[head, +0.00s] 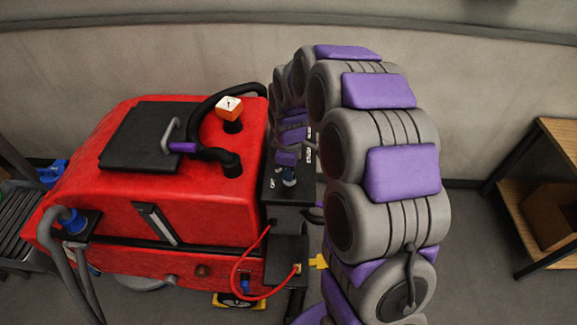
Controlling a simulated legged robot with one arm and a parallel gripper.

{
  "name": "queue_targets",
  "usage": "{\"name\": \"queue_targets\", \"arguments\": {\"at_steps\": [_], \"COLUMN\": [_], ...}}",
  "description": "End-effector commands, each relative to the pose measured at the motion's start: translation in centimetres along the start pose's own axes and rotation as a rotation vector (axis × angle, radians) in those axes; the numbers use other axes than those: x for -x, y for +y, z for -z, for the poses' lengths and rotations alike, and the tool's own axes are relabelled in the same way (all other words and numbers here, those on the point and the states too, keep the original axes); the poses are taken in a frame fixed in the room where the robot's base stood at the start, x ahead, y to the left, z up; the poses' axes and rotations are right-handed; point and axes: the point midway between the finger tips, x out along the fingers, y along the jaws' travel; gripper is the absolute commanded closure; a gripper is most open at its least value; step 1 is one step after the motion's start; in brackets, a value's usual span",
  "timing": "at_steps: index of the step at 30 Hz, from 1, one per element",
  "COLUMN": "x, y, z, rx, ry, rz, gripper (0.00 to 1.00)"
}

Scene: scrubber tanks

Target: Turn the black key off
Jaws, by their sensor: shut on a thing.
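The black control panel (278,192) is on the right end of the red scrubber (190,220), with small white lettering on it. My gripper (287,158) is low over this panel, partly hidden behind my own arm. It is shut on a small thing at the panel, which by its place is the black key. The key itself is too small and covered to make out, so its turn angle cannot be told. A blue knob-like part (289,177) shows just below my gripper.
A black hose and an orange-and-white gauge block (229,107) sit on the scrubber's top. A wooden shelf (545,190) with a box stands at the right.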

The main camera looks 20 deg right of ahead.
Motion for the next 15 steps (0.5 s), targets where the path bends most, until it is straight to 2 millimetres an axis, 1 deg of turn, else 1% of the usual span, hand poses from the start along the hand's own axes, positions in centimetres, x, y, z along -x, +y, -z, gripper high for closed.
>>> {"name": "queue_targets", "arguments": {"at_steps": [6,15], "x": [0.08,0.03], "y": [-0.01,0.04], "z": [0.02,0.00], "rx": [0.110,0.171], "ry": [0.000,0.001], "rz": [0.001,0.000], "gripper": [1.00,1.00]}}
